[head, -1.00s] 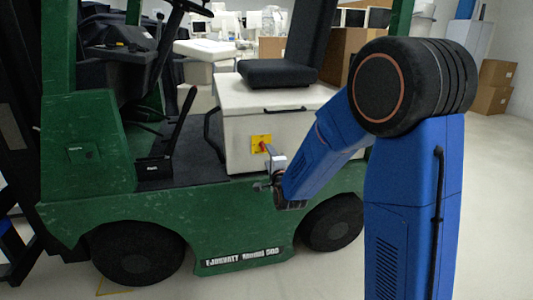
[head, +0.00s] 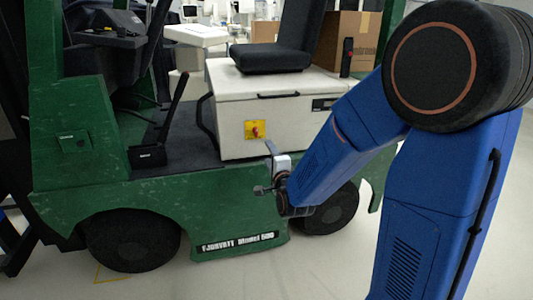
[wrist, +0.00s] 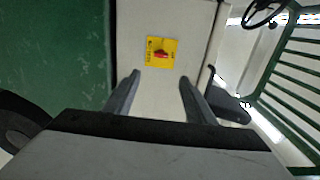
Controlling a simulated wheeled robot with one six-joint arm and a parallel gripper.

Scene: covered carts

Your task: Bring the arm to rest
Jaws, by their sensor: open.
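My gripper (head: 267,170) is in front of the green forklift's side in the head view, at the end of my bent blue arm. In the wrist view its two fingers (wrist: 158,92) are spread apart with nothing between them. A red switch knob on a yellow plate (head: 255,130) sits on the white box under the seat, just above my gripper. The plate also shows in the wrist view (wrist: 162,51), beyond the fingertips and apart from them.
The green forklift (head: 110,192) fills the left and middle, with a black seat (head: 271,57) on the white box (head: 225,95). Cardboard boxes (head: 352,37) stand behind it. Pale floor (head: 330,265) is open in front of the forklift.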

